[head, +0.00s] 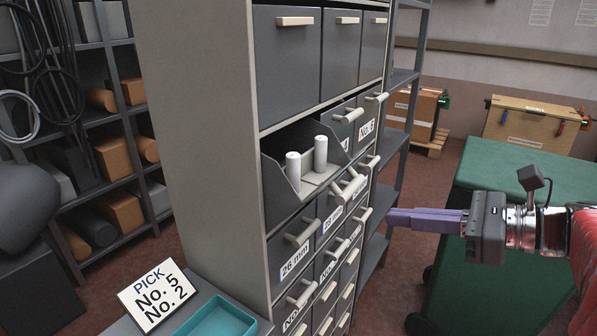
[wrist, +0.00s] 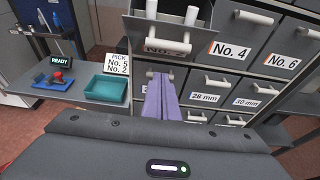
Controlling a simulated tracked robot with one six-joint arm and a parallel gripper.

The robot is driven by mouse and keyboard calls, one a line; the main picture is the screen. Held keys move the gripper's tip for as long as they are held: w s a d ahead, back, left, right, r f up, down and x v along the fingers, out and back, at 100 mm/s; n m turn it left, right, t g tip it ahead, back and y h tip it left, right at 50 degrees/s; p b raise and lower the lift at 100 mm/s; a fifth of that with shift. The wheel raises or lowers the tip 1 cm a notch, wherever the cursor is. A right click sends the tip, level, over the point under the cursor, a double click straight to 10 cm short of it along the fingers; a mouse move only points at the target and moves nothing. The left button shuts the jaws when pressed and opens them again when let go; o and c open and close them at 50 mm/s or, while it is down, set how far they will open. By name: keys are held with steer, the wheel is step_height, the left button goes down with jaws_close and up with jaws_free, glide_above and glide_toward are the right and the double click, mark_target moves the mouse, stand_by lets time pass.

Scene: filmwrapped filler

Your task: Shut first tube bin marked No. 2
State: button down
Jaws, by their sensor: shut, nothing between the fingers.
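The bin marked No. 2 (wrist: 140,29) is pulled out of the cabinet at the top of the wrist view, its label partly covered by its pale handle (wrist: 168,47). An open grey bin, which appears to be the same one, also juts out in the head view (head: 276,174). Two white tubes (head: 293,168) (head: 320,153) stand upright in it. My gripper (head: 391,218) is shut and empty, in front of the cabinet and to the right of the open bin. In the wrist view its purple fingers (wrist: 160,78) point at the cabinet below the open bin, near a lower handle; contact cannot be told.
Neighbouring bins marked No. 4 (wrist: 230,50) and No. 6 (wrist: 281,60) are shut. A sign reading PICK No. 5, No. 2 (head: 157,294) and a teal tray (head: 215,325) stand on a side surface. A green cart (head: 520,180) is at the right.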

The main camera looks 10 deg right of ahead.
steer(key=w+a+r, duration=0.1)
steer(key=w+a, duration=0.3)
steer(key=shift+w, duration=0.15)
steer(key=shift+a+r, duration=0.1)
stand_by(0.3)
steer(key=shift+r, duration=0.15)
